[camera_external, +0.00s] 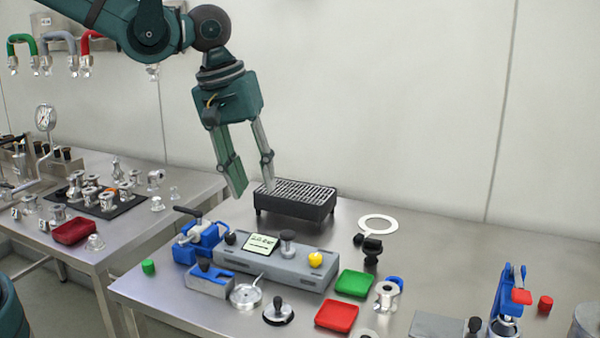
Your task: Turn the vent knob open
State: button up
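My gripper (253,190) hangs from above with its two fingers pointing down and spread apart. It is open and holds nothing. No label is readable, so I cannot tell which one is the vent knob.
A black grill-topped block (296,200) stands behind the box. Blue clamp fixtures (200,243) crowd its left. Green (354,283) and red (337,316) trays lie front right, with a blue press (508,297) farther right. The bench's back right is clear.

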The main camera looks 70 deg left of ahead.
jog(key=w+f+n+g+p, duration=0.1)
jog(key=w+f+n+p, duration=0.2)
jog(key=w, duration=0.4)
jog(key=n+g, duration=0.2)
jog(key=n, duration=0.2)
send_near(315, 255)
jog(key=shift+s, duration=0.25)
jog(key=shift+w+f, duration=0.15)
jog(key=shift+f, duration=0.2)
jog(key=shift+f, duration=0.1)
jog(key=shift+f+p, duration=0.35)
jog(key=shift+f, duration=3.45)
jog(key=c, duration=0.9)
